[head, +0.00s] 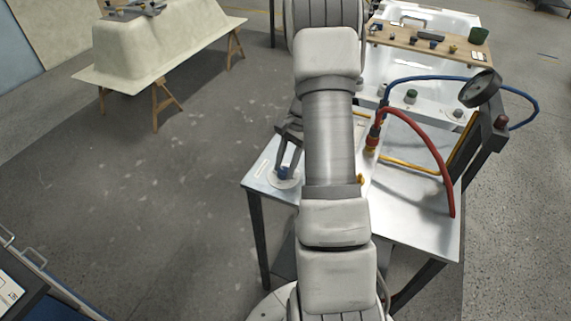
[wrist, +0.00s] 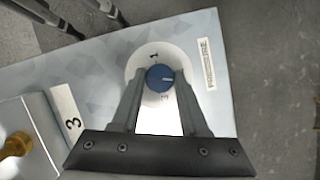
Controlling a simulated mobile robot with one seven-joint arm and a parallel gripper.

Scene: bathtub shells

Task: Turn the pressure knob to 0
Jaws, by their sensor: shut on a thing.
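The pressure knob (wrist: 159,78) is a small round blue knob with a white pointer line, in the middle of a white round dial (wrist: 146,58) on a metal table top. In the wrist view the pointer lies toward the right. My gripper (wrist: 160,82) is shut on the knob, one finger on each side. In the head view the knob (head: 283,173) and dial show at the table's left corner, with my gripper (head: 285,165) over them and my arm to the right.
A label reading "PRESSURE" (wrist: 206,63) lies right of the dial. A red hose (head: 425,137), a blue hose (head: 430,80) and a round gauge (head: 480,88) stand at the table's right. A pale tub shell (head: 165,45) rests on trestles at back left.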

